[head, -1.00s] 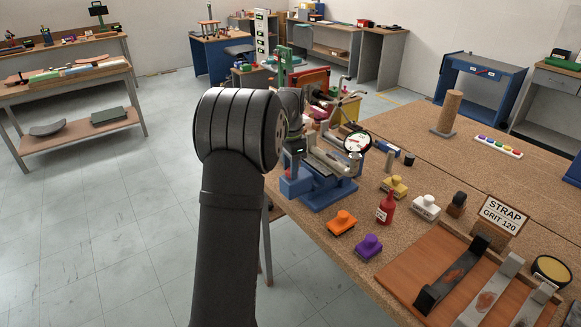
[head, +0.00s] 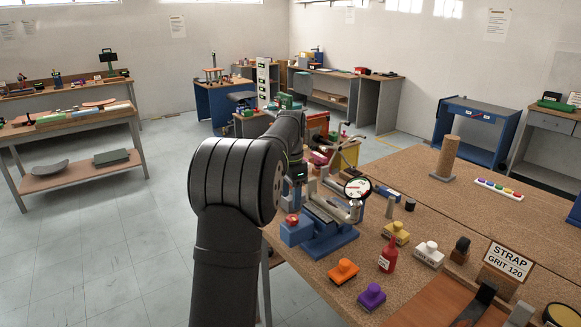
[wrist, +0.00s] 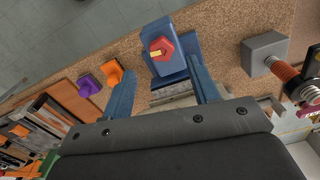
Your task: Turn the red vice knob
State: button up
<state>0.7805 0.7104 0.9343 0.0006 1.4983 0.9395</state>
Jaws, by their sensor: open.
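The red vice knob (head: 292,220) sits on the blue end block of the vice (head: 328,243) at the bench's left edge. In the wrist view the red knob (wrist: 162,47) has a yellow mark across it and faces the camera, on the blue block (wrist: 176,68). My gripper (wrist: 161,66) is open, its two blue-grey fingers spread wide. In that picture the knob lies between the fingers' lines, just past the tips, with nothing held. In the head view my arm covers much of the gripper, which hangs above the vice.
A round dial gauge (head: 357,188) stands beside the vice. Orange (head: 343,271), purple (head: 371,296) and yellow (head: 396,233) blocks and a red bottle (head: 388,254) stand on the bench to the right. Open floor lies left of the bench.

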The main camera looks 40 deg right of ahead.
aim_at(291, 218)
notch_tip(291, 218, up, 10)
jog(key=shift+r, duration=0.15)
dwell(0.7)
notch_tip(291, 218, down, 18)
jog(key=shift+r, duration=0.25)
dwell(0.4)
jog(key=shift+f, duration=0.25)
jog(key=shift+r+n, duration=0.3)
jog(key=shift+n, duration=0.5)
jog(key=n, duration=1)
jog(key=shift+n, duration=2.3)
